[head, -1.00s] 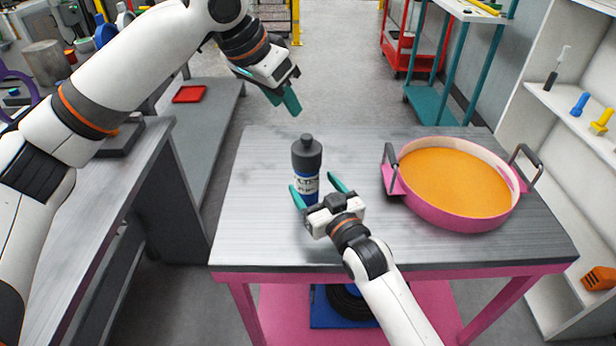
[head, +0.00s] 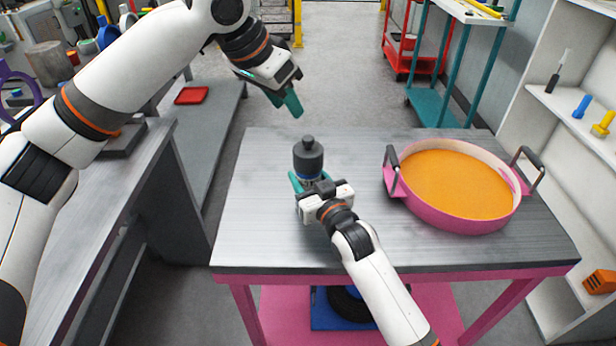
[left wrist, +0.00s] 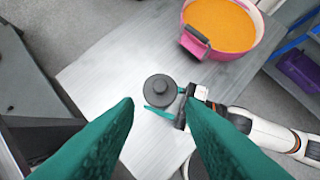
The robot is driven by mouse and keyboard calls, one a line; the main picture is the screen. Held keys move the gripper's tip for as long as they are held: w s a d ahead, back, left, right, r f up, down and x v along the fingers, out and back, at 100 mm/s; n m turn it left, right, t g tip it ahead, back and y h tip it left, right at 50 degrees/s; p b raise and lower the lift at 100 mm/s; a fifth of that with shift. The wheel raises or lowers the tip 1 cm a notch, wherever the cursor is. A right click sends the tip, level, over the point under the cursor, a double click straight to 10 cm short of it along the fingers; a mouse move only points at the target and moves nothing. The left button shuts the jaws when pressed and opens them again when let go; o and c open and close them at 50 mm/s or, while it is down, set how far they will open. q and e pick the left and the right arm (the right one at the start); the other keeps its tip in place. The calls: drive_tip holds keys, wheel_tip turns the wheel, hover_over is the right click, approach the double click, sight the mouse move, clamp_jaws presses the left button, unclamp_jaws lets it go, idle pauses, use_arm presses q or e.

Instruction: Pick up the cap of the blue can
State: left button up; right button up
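The blue can (head: 308,160) stands upright on the table, its dark grey upper part above a blue band; its lower body is hidden by my right gripper. Its small dark cap (head: 308,142) is on top and shows from above in the left wrist view (left wrist: 158,86). My left gripper (head: 292,103) is open and empty, above and beyond the can. Its two green fingers (left wrist: 160,103) stand apart in the left wrist view. My right gripper (head: 310,182) is at the can's body, its fingers around it; whether they press on it is not clear.
A pink pan (head: 455,215) with orange contents stands on the right of the table (head: 255,220). The table's left part is clear. A grey bench (head: 90,230) stands to the left, and white shelves (head: 560,110) with tools stand to the right.

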sight(308, 146)
use_arm(q)
drive_tip(key=shift+o, duration=0.4)
drive_tip(key=shift+o, duration=1.4)
drive_tip(key=o, duration=0.3)
drive_tip(key=shift+d+f+n+y, duration=0.2)
drive_tip(key=shift+d+n+y, duration=0.05)
drive_tip(key=shift+n+y, duration=0.05)
drive_tip(key=o, duration=0.4)
drive_tip(key=d+f+n, duration=0.1)
drive_tip(key=n, duration=0.1)
drive_tip(key=d+n+y, duration=0.1)
drive_tip(key=shift+s+f+n+y, duration=0.3)
drive_tip(key=shift+f+n, duration=0.1)
drive_tip(key=f+n, duration=0.1)
drive_tip(key=f, duration=0.1)
drive_tip(key=w+d+f+n+y, duration=0.1)
drive_tip(key=f, duration=0.1)
drive_tip(key=w+f+n, duration=0.1)
drive_tip(key=f, duration=0.2)
drive_tip(key=shift+d+f+n+y, duration=0.1)
drive_tip(key=shift+d+n+y, duration=0.2)
drive_tip(key=shift+n, duration=0.1)
drive_tip(key=shift+w+x, duration=0.2)
drive_tip(key=shift+x, duration=1.1)
drive_tip(key=shift+w+x, duration=0.2)
drive_tip(key=shift+x, duration=1.1)
